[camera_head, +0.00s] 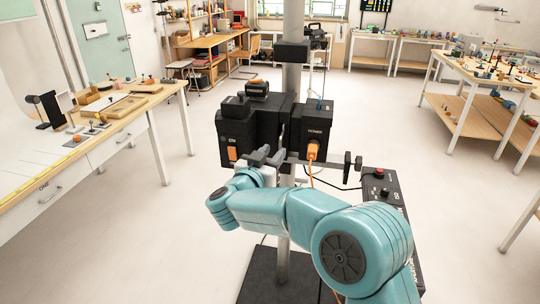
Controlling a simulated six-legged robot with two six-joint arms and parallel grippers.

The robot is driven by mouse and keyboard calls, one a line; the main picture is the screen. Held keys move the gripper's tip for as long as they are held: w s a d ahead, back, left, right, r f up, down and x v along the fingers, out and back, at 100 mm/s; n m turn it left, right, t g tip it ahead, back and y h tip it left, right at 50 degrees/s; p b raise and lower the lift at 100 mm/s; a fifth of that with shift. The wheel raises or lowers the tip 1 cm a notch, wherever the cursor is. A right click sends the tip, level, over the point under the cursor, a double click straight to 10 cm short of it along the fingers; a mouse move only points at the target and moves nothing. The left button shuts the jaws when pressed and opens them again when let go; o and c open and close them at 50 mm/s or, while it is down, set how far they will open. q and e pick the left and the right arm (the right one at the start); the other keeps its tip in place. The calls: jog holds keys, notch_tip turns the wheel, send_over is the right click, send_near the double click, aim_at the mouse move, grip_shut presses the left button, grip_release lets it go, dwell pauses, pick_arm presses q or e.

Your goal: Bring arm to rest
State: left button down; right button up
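My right arm, teal with a dark round joint cap, reaches in from the bottom right and bends back towards the middle. My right gripper (266,157), small and grey, is at its far end. It is in front of the black boxes on the stand and overlaps them in the picture. I cannot tell whether it touches them, and its fingers are too small and partly hidden to show whether they are apart. My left arm and gripper are not in view.
A grey pole (292,80) carries black boxes (251,130) with orange plugs and cables. A black control box (385,190) with a red button is at right. A white table (130,125) stands left and wooden shelves (470,105) right. Open floor (150,235) lies between.

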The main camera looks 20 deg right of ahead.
jog(key=shift+w+d+f, duration=0.15)
jog(key=shift+w+f, duration=0.05)
jog(key=shift+w, duration=0.05)
jog(key=s+a+f+n+y, duration=0.2)
jog(key=f+y, duration=0.2)
jog(key=f, duration=0.5)
jog(key=s+a+f+n+g+y, duration=0.1)
jog(key=s+f+n+y, duration=0.15)
jog(key=f, duration=0.75)
jog(key=s+a+f+n+y, duration=0.2)
jog(key=f+y, duration=0.2)
jog(key=f, duration=0.5)
jog(key=s+a+f+g+y, duration=0.35)
jog(key=s+f+g, duration=0.25)
jog(key=s+f, duration=0.8)
jog(key=s+a+g+y, duration=0.1)
jog(key=s+g, duration=0.1)
jog(key=s, duration=0.7)
jog(key=s+a+f+g+y, duration=0.1)
jog(key=s+g, duration=0.2)
jog(key=s, duration=0.5)
jog(key=shift+s+a+y, duration=0.25)
jog(key=shift+s+y, duration=0.15)
jog(key=shift+n, duration=0.25)
